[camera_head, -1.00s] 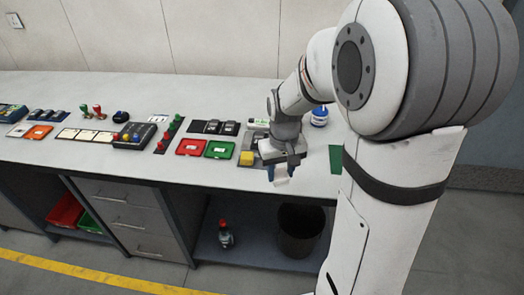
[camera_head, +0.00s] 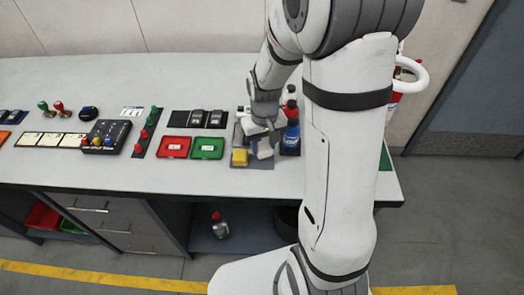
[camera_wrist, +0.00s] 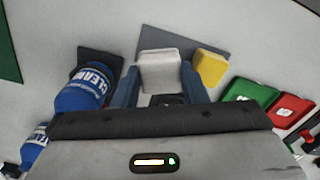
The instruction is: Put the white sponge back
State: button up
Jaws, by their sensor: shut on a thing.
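My gripper (camera_head: 263,140) is shut on the white sponge (camera_wrist: 160,74), with a blue finger on either side of it in the wrist view. The sponge also shows under the gripper in the head view (camera_head: 265,150). It is over the grey mat (camera_wrist: 184,38), to the right of the yellow sponge (camera_head: 239,157) in the head view. The yellow sponge lies on the mat and also shows in the wrist view (camera_wrist: 209,67). I cannot tell whether the white sponge touches the mat.
A blue cleaner bottle (camera_head: 291,138) stands close on the right of the gripper, and its label faces the wrist camera (camera_wrist: 83,90). Green (camera_head: 207,148) and red (camera_head: 173,147) trays lie to the left. The bench front is clear.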

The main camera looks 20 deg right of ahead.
aim_at(264, 147)
jog(key=shift+s+f, duration=0.1)
jog(key=shift+f, duration=1.8)
jog(key=shift+f, duration=0.2)
jog(key=o, duration=1)
jog(key=shift+r, duration=0.1)
jog(key=shift+o, duration=0.2)
